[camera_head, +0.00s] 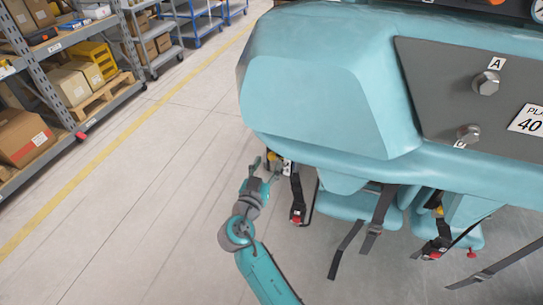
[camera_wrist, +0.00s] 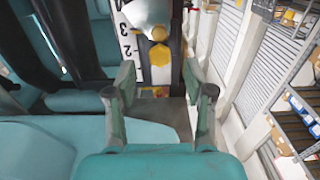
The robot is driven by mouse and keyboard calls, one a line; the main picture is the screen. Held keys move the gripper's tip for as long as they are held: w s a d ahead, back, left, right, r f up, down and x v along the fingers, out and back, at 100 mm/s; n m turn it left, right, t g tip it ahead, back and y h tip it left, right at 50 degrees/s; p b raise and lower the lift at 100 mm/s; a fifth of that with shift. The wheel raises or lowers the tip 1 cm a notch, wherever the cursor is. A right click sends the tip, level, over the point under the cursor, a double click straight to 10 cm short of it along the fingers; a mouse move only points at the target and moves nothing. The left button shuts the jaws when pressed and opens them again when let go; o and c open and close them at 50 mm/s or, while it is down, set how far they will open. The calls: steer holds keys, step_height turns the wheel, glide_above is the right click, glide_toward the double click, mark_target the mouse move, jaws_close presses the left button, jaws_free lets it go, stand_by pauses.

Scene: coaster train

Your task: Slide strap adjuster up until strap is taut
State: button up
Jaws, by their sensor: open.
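A yellow piece (camera_wrist: 160,54), possibly the strap adjuster, sits on a dark upright band (camera_wrist: 176,45) ahead of my gripper (camera_wrist: 159,80) in the wrist view. A white scale (camera_wrist: 127,45) with numbers stands just left of it. In the head view my gripper (camera_head: 265,166) is at the lower left edge of the teal train car (camera_head: 330,80), beside a small yellow spot (camera_head: 272,156). I cannot tell whether the strap is taut or slack.
Black straps with red buckles (camera_head: 297,217) hang under the car, with another strap (camera_head: 380,215) to their right. Teal seat parts (camera_wrist: 75,100) lie close on the left in the wrist view. Shelves (camera_head: 95,75) stand at far left; the floor (camera_head: 150,190) between is clear.

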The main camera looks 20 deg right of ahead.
mark_target(271, 158)
steer(key=shift+x, duration=2.25)
